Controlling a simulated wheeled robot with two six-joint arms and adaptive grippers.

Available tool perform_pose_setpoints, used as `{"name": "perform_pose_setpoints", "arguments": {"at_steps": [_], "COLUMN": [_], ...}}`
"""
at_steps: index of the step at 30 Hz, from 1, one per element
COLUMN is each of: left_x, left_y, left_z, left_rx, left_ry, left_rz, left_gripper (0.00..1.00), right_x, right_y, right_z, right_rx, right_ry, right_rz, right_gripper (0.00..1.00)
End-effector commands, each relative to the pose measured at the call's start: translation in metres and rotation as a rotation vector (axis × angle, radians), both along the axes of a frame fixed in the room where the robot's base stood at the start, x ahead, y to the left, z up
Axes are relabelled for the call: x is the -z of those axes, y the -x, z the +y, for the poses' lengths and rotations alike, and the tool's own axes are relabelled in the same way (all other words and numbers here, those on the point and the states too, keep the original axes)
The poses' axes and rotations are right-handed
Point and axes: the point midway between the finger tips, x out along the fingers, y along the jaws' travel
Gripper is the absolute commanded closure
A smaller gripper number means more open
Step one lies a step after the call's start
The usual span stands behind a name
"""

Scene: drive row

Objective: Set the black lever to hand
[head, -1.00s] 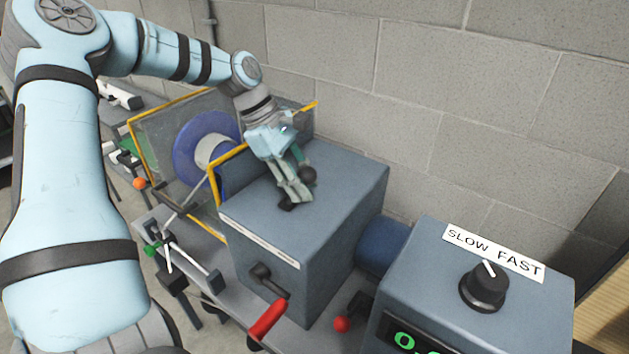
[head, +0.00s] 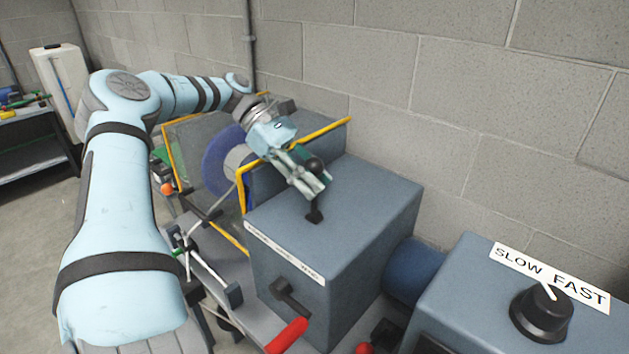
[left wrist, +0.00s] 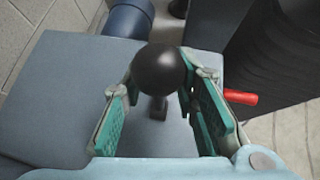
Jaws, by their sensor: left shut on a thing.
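The black lever (head: 314,212) stands on top of the blue-grey machine box (head: 365,205), its round black knob (head: 316,165) at the upper end. In the head view the lever looks close to upright, its stem partly hidden by my fingers. My left gripper (head: 312,180) reaches down from the upper left and is shut on the lever at its knob end. In the left wrist view the knob (left wrist: 158,70) sits between the two green-padded fingers (left wrist: 160,95), with the stem below it. My right gripper is out of view.
A red-handled crank (head: 288,335) sticks out from the box front. A yellow-edged clear guard (head: 245,190) and blue disc (head: 222,165) stand left of the box. A control box with a SLOW FAST dial (head: 541,312) is at right. A block wall (head: 470,90) stands behind.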

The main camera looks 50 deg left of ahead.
Motion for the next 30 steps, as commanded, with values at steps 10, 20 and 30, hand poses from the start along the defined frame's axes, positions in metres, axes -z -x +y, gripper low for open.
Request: {"name": "perform_pose_setpoints", "arguments": {"at_steps": [10,20,30], "left_x": [-0.002,-0.001,-0.031], "left_y": [-0.001,0.000,0.011], "left_z": [0.000,0.000,0.041], "left_rx": [-0.002,-0.001,-0.004], "left_ry": [0.001,0.001,-0.005], "left_rz": [-0.002,0.000,0.001], "left_gripper": [0.63,0.51,0.51], "right_x": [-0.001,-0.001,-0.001], "right_y": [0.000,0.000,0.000], "right_z": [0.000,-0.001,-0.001], "right_rx": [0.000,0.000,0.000], "right_ry": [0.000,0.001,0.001], "right_rz": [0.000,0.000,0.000], "right_gripper": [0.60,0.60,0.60]}}
